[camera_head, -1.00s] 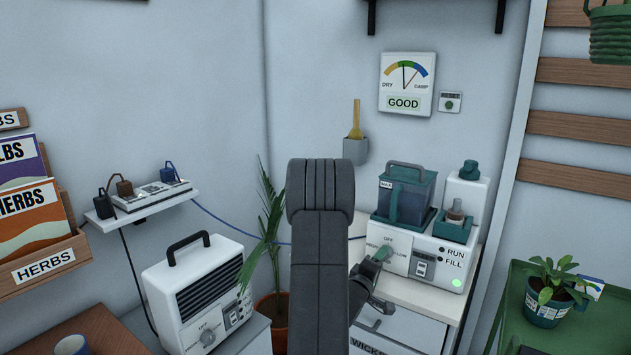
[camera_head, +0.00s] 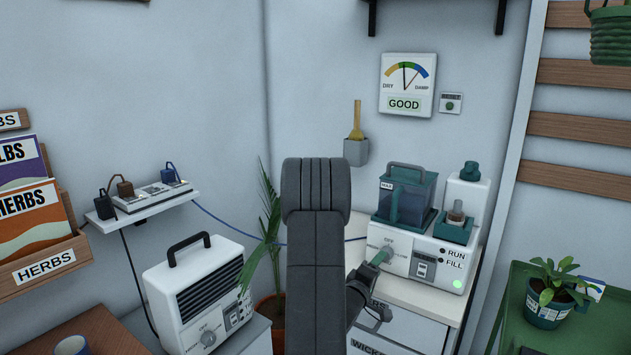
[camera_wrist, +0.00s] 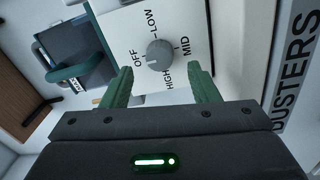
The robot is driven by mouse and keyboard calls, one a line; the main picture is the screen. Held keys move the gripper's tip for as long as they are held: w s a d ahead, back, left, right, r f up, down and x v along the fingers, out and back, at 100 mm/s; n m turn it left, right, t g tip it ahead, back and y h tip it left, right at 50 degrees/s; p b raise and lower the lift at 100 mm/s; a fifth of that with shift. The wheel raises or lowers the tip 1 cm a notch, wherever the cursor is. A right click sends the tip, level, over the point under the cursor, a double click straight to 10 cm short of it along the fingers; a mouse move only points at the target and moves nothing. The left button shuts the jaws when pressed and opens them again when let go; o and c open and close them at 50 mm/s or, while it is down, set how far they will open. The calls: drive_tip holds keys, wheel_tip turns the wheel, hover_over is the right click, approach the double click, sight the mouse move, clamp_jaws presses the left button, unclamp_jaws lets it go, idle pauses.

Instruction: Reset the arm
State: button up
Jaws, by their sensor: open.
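My gripper (camera_head: 377,260) is in front of the humidifier-like white machine (camera_head: 455,248), near its control dial. In the wrist view my gripper (camera_wrist: 160,84) is open, its two green fingers apart with nothing between them. The grey dial knob (camera_wrist: 158,52) shows just beyond the fingertips, with a clear gap on each side. Its plate (camera_wrist: 185,20) reads OFF, LOW, MID and HIGH. In the head view my arm hides part of the scene.
A white heater (camera_head: 203,290) with a handle stands at left, a palm (camera_head: 268,235) behind my arm. A teal tank (camera_head: 407,195) sits on the machine. A drawer cabinet (camera_head: 405,330) is below it. A green shelf (camera_head: 515,320) with a potted plant (camera_head: 547,300) is at right.

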drive_tip(key=v, duration=0.9)
drive_tip(key=x, duration=1.3)
drive_tip(key=shift+w+d, duration=0.2)
drive_tip(key=shift+a+f+m, duration=0.1)
drive_tip(key=shift+m, duration=0.5)
drive_tip(key=shift+s+m+b, duration=0.1)
drive_tip(key=shift+m+b, duration=0.5)
drive_tip(key=shift+m, duration=0.2)
drive_tip(key=m+b, duration=0.3)
drive_tip(key=m, duration=0.4)
drive_tip(key=shift+a+g, duration=0.1)
drive_tip(key=shift+g, duration=0.2)
drive_tip(key=m+b, duration=0.4)
drive_tip(key=m, duration=0.2)
drive_tip(key=shift+h, duration=0.3)
drive_tip(key=shift+m+b, duration=1)
drive_tip(key=shift+m, duration=0.5)
drive_tip(key=shift+a, duration=0.1)
